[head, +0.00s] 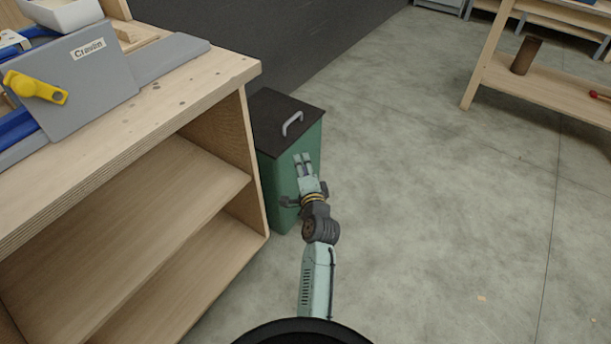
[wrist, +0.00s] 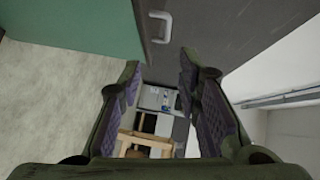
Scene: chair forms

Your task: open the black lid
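The black lid (head: 272,112) lies flat and closed on top of a green bin (head: 282,190) beside the workbench. A light grey handle (head: 291,123) stands up near the lid's right side. My gripper (head: 303,157) is in front of the bin, with its fingers pointing up toward the lid, apart from the handle. In the wrist view my gripper (wrist: 160,72) is open, with nothing between its padded fingers. There the dark lid (wrist: 205,28) and its handle (wrist: 160,27) show beyond the fingertips, with the bin's green side (wrist: 70,25) at the left.
A dark wall (head: 260,40) rises behind. The concrete floor (head: 430,200) on the right is clear up to another wooden bench (head: 540,85).

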